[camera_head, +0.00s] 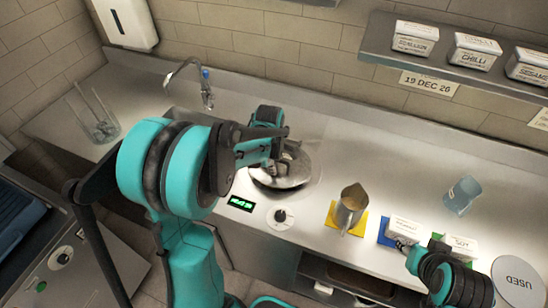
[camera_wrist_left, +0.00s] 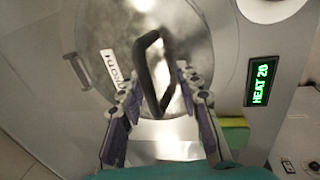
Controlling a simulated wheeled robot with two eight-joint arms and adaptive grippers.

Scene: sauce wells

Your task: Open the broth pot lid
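The broth pot's round metal lid (camera_head: 290,180) sits in the counter at the centre of the head view, partly hidden by my left gripper (camera_head: 278,150). In the left wrist view the lid (camera_wrist_left: 205,50) fills the upper middle, with a white label (camera_wrist_left: 115,68) partly reading "BROTH". Its black loop handle (camera_wrist_left: 143,72) stands between the two fingers of my left gripper (camera_wrist_left: 158,82), which are apart. Contact with the handle cannot be told. My right arm is at the lower right of the head view; its fingers are not clear.
A green heat display (camera_head: 241,204) and a knob (camera_head: 280,217) are in front of the pot. A metal jug (camera_head: 349,208) stands to the right on a yellow mat (camera_head: 332,216). White labelled tubs (camera_head: 403,229) and a clear bluish cup (camera_head: 462,194) are further right. A tap (camera_head: 205,88) is behind left.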

